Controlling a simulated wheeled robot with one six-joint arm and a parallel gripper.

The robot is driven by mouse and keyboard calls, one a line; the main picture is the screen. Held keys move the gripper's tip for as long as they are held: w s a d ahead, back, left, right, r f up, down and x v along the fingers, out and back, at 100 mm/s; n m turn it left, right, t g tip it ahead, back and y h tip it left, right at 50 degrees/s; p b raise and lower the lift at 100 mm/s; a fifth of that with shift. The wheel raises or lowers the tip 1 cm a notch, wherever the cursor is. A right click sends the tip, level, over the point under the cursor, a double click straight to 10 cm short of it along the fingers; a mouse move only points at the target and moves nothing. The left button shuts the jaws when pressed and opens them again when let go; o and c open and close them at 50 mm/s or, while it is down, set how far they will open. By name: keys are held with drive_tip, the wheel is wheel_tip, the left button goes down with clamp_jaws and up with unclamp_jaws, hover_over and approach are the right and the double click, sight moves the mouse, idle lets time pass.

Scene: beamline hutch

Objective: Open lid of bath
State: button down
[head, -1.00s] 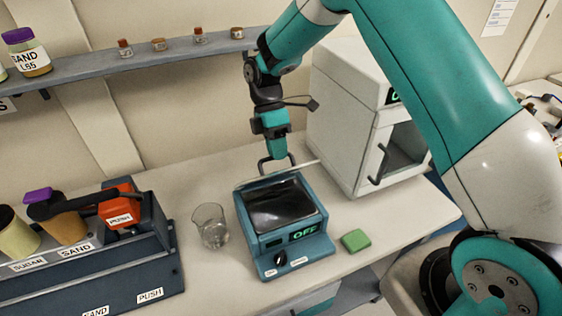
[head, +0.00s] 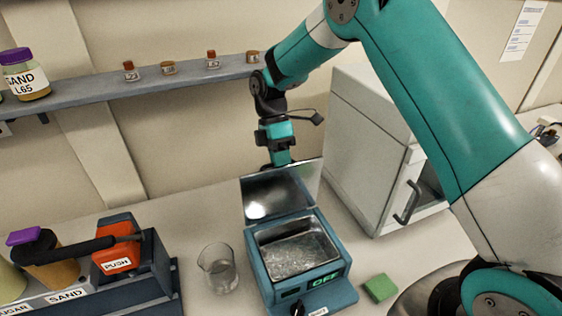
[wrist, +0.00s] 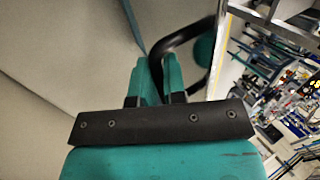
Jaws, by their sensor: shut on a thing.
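The bath (head: 345,262) is a blue box on the bench with an "OFF" display and a knob on its front. Its shiny metal lid (head: 283,192) stands up at the back edge, and the metal basin with clear liquid is exposed. My gripper (head: 279,160) is behind the raised lid, its fingertips hidden there in the head view. In the wrist view, my gripper (wrist: 160,78) is shut on the black lid handle (wrist: 184,34).
A glass beaker (head: 218,270) stands left of the bath and a green block (head: 380,288) lies to its right. A white cabinet (head: 365,150) stands behind right. A shelf (head: 130,84) runs along the wall.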

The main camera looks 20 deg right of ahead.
drive_tip(key=shift+s+d+f, duration=0.1)
drive_tip(key=shift+f, duration=0.15)
drive_tip(key=c, duration=1.2)
unclamp_jaws()
drive_tip(key=shift+r, duration=0.1)
drive_tip(key=shift+r, duration=0.65)
wheel_tip(320, 180, up, 9)
drive_tip(key=shift+f, duration=0.2)
wheel_tip(320, 180, up, 10)
drive_tip(key=p, duration=0.8)
drive_tip(key=shift+r, duration=0.1)
